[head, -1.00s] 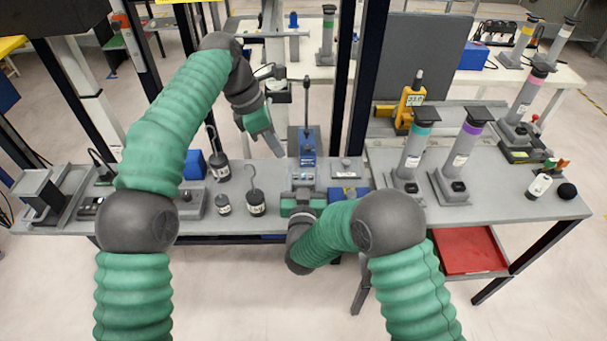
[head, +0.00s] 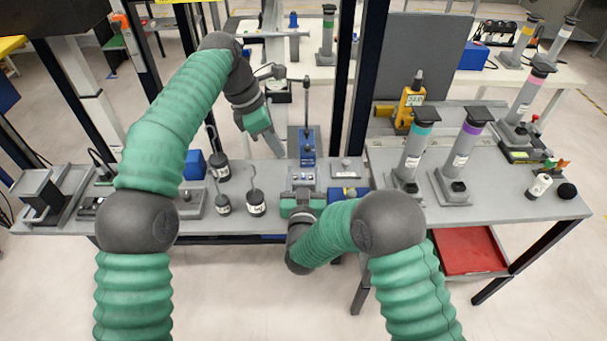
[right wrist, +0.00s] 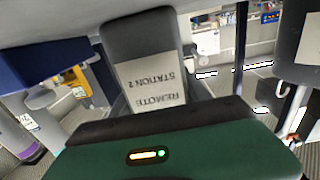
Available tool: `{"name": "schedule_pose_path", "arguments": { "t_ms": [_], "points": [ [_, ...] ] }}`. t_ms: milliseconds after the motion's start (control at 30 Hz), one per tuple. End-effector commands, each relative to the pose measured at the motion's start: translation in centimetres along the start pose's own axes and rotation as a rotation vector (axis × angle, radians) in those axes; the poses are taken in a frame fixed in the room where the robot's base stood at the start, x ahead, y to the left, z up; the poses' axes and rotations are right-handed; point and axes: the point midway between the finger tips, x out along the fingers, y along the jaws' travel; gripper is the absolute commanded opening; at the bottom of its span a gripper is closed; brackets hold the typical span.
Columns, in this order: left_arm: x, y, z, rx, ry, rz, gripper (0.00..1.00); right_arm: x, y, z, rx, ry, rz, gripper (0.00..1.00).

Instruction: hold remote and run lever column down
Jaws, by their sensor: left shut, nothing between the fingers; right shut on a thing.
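The lever column (head: 307,150) is a blue upright unit with a tall dark lever (head: 306,100) standing up from it, at the middle of the bench in the head view. My left gripper (head: 275,145) is shut and empty, just left of the column, with a visible gap to the lever. My right gripper (head: 303,197) is low in front of the column, at the bench's front edge. It is shut on the remote, a grey block (right wrist: 150,60) labelled "REMOTE STATION 2" upside down in the right wrist view. The gripper's body hides the remote's lower end there.
Hook-topped weights (head: 256,208) stand left of the column on the grey bench (head: 330,213). A blue-and-yellow item (head: 348,194) lies to its right. Cylinders on stands (head: 413,150) and a yellow device (head: 408,105) stand further right. A dark post (head: 345,90) rises behind.

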Motion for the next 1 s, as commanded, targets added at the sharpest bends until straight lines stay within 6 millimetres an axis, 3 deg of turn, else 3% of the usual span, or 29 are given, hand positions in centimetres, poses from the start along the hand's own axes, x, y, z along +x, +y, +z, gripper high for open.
{"name": "schedule_pose_path", "arguments": {
  "t_ms": [700,1000],
  "points": [
    [0.0,-0.1,0.2,0.011,-0.008,0.002,0.00,0.0,0.0,0.0,0.000,0.000,0.000,0.08],
    [-0.3,-1.1,4.0,0.306,-0.251,0.173,0.00,0.0,0.0,0.0,0.000,0.000,0.000,0.08]
  ]
}}
